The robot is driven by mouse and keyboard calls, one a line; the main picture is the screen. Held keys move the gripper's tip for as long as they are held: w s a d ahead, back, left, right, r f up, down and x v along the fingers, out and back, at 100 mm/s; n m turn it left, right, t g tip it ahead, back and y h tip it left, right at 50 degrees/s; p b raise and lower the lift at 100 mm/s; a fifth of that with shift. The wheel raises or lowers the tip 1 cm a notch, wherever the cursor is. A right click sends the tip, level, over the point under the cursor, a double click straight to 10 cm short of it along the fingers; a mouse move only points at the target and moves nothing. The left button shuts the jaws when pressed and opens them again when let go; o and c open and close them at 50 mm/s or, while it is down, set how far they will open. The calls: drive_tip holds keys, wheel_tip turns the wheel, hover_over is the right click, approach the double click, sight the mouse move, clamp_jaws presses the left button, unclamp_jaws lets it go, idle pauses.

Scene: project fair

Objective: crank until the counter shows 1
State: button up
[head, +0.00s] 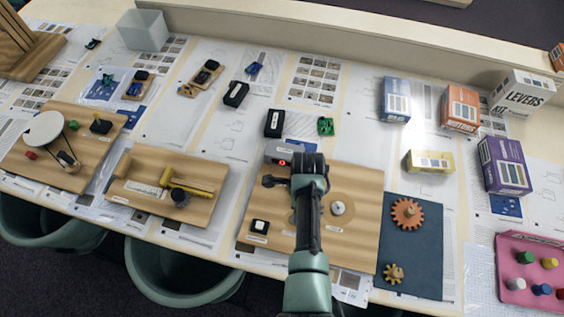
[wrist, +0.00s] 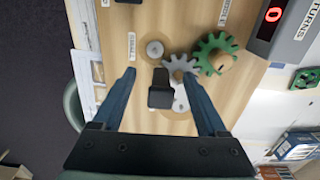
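The counter (wrist: 273,14) is a grey box labelled TURNS, and its red display shows 0. It also sits at the back of the wooden gear board (head: 370,175) in the head view. In the wrist view a green gear (wrist: 215,50) and a small grey gear (wrist: 180,66) lie beside each other on the board. A dark block-like handle (wrist: 160,92), with a grey piece partly showing beside it, stands between the fingers. My gripper (wrist: 162,75) is open around the handle, with a gap on both sides. In the head view my gripper (head: 292,175) hides much of the board's middle.
A dark mat (head: 425,245) with an orange gear (head: 407,214) and a smaller tan gear (head: 394,273) lies right of the board. Another board with a yellow handle (head: 190,187) is to the left. Several boxes stand at the back right, including a purple one (head: 503,165).

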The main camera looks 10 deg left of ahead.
drive_tip(key=shift+r, duration=0.1)
drive_tip(key=shift+r+p, duration=0.6)
drive_tip(key=shift+r, duration=3.3)
drive_tip(key=w+a+r+n+t+b, duration=0.1)
drive_tip(key=w+r+n+t+b, duration=0.3)
drive_tip(key=w, duration=0.4)
drive_tip(key=w+r+n+t+y+b, duration=0.1)
drive_tip(key=w+r+n+t+b, duration=0.3)
drive_tip(key=r, duration=0.8)
drive_tip(key=w+r+n+t+y+b, duration=0.1)
drive_tip(key=w+r+n+t+b, duration=0.15)
drive_tip(key=w+r+t, duration=0.6)
drive_tip(key=s+d+r+n+t+b, duration=0.1)
drive_tip(key=s+r+n+t+b, duration=0.1)
drive_tip(key=s+r, duration=0.6)
drive_tip(key=s+r+n+t+b, duration=0.2)
drive_tip(key=s+r+t, duration=0.1)
drive_tip(key=r, duration=0.8)
drive_tip(key=s+d+r+n+t+h+b, duration=0.1)
drive_tip(key=s+r+t, duration=0.2)
drive_tip(key=s+r, duration=0.2)
drive_tip(key=s+d+r+n+t+h+b, duration=0.1)
drive_tip(key=s+d+r+n+t+b, duration=0.1)
drive_tip(key=s+r, duration=0.3)
drive_tip(key=s+t, duration=0.1)
drive_tip(key=s, duration=0.2)
drive_tip(key=shift+s+r, duration=0.25)
